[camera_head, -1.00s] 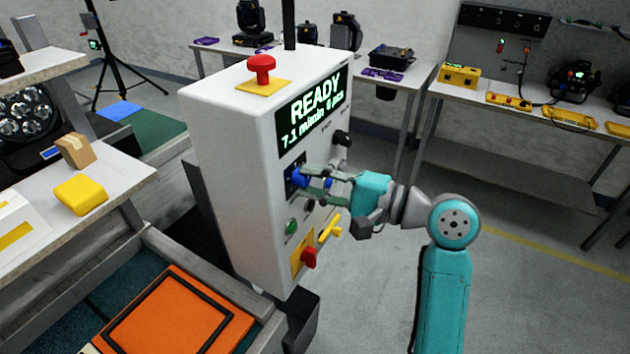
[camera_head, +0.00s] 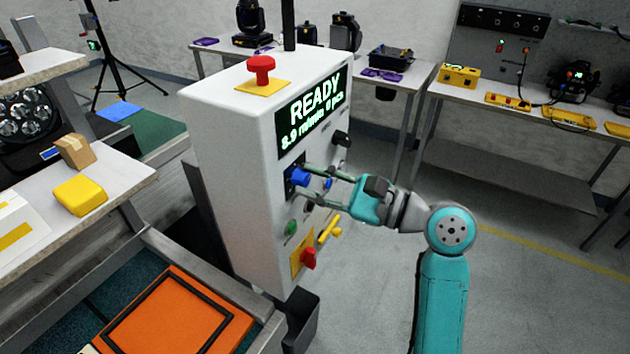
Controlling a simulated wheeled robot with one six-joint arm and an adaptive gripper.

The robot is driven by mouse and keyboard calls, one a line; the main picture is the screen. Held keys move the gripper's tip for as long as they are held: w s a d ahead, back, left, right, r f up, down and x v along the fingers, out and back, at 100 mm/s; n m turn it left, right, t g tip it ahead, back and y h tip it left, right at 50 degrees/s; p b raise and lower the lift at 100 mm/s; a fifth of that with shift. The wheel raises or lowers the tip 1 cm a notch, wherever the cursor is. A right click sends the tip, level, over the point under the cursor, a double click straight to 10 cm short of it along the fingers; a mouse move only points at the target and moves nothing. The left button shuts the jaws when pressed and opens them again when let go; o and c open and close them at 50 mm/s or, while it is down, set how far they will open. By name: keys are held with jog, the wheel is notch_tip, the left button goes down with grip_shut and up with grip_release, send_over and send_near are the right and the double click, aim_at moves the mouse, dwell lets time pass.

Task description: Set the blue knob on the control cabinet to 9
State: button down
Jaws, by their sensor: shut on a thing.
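The white control cabinet (camera_head: 228,140) stands in the middle with its panel facing right. Its display (camera_head: 312,112) shows "READY" and a second line that looks like "8.9 m/min 0 pcs". The blue knob (camera_head: 298,177) sits on a dark plate below the display. My gripper (camera_head: 308,180) reaches in from the right and is shut on the blue knob, one finger above and one below. The fingers partly hide the knob, so its pointer cannot be read.
A red mushroom button (camera_head: 261,70) tops the cabinet. A black knob (camera_head: 341,138), a green button (camera_head: 291,228), a yellow handle (camera_head: 329,229) and a red switch (camera_head: 309,258) are close by on the panel. An orange panel (camera_head: 180,315) lies at lower left. Floor at right is clear.

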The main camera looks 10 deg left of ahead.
jog(key=shift+f, duration=0.1)
dwell(0.4)
jog(key=c, duration=0.8)
grip_release()
jog(key=shift+c, duration=0.2)
jog(key=shift+d, duration=0.1)
jog(key=v, duration=1.1)
jog(key=shift+s+d, duration=0.2)
jog(key=shift+d, duration=0.15)
jog(key=shift+f, duration=0.15)
